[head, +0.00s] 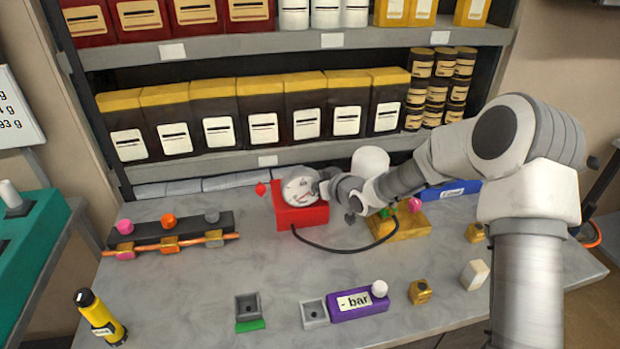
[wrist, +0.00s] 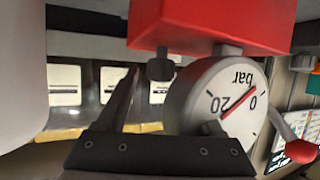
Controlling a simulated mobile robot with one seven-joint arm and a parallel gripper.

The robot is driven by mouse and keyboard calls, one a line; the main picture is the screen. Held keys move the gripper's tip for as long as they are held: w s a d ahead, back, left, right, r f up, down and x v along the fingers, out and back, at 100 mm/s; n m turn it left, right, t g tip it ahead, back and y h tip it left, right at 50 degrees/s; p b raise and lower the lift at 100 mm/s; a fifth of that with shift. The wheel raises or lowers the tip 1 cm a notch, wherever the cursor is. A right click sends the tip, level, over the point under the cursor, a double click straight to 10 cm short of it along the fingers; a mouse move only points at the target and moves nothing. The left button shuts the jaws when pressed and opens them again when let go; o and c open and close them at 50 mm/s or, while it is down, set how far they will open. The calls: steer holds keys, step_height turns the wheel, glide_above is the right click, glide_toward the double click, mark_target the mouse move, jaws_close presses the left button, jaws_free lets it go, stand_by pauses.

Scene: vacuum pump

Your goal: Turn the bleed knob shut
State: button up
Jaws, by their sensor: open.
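The red pump (head: 302,215) stands at the back of the bench with a round white gauge (head: 299,190) on it. In the wrist view, which is upside down, the pump body (wrist: 212,25) is at the top and the gauge (wrist: 222,100) shows "bar". A small dark knob (wrist: 160,66) sits beside the gauge, under the red body; it looks like the bleed knob, but no label shows. A red-tipped lever (head: 261,188) is on the gauge's other side. My gripper (head: 326,184) is open beside the gauge, one dark finger near the knob; contact is unclear.
A black hose (head: 330,248) runs from the pump to a gold block (head: 400,225) with coloured knobs. Shelves of jars (head: 262,113) rise behind. A purple "bar" block (head: 357,303) lies in front. The bench middle is mostly clear.

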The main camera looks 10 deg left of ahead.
steer(key=shift+x, duration=0.8)
jaws_close()
